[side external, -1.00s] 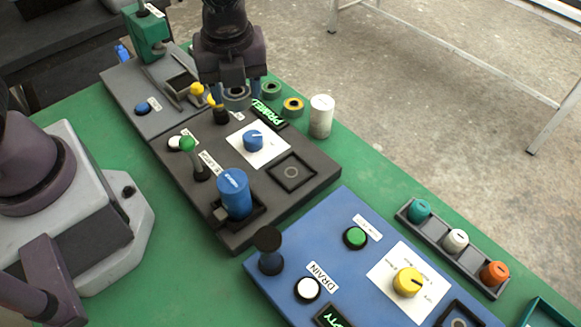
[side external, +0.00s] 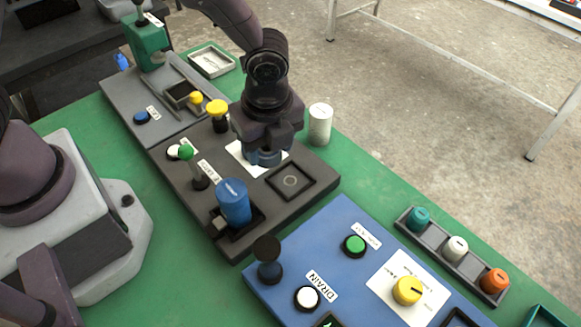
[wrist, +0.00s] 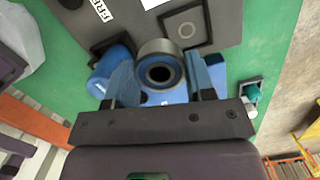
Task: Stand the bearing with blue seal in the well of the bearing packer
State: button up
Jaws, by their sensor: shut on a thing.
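My gripper (side external: 265,153) is over the dark grey panel (side external: 215,245), in front of its white dial label. In the wrist view my gripper (wrist: 162,82) is shut on the bearing with blue seal (wrist: 160,57), a steel ring with a blue inner face and dark bore. The bearing is mostly hidden in the side view. A square recess (side external: 290,181) with a ring mark, seemingly the packer's well, lies empty to the right of my gripper. The recess also shows ahead of the bearing in the wrist view (wrist: 186,30). The bearing is apart from it.
A blue cylinder (side external: 233,202) stands on the panel's near side. A green-knobbed lever (side external: 187,153) and a yellow knob (side external: 217,108) are left of my gripper. A white cylinder (side external: 320,124) stands behind. The blue panel (side external: 330,225) with a black-topped post (side external: 268,258) lies nearer.

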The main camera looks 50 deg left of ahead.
send_over(290, 180)
jog(key=f, duration=0.4)
jog(key=shift+s+f, duration=0.1)
jog(key=shift+s, duration=0.2)
jog(key=shift+w+d+f, duration=0.1)
jog(key=shift+w+f, duration=0.05)
jog(key=shift+f, duration=0.75)
jog(key=shift+w+d+f, duration=0.1)
jog(key=shift+f, duration=0.8)
jog(key=shift+f, duration=0.15)
jog(key=o, duration=1)
jog(key=shift+c, duration=0.2)
notch_tip(290, 180, up, 12)
jog(key=d, duration=0.1)
jog(key=shift+s+d, duration=0.15)
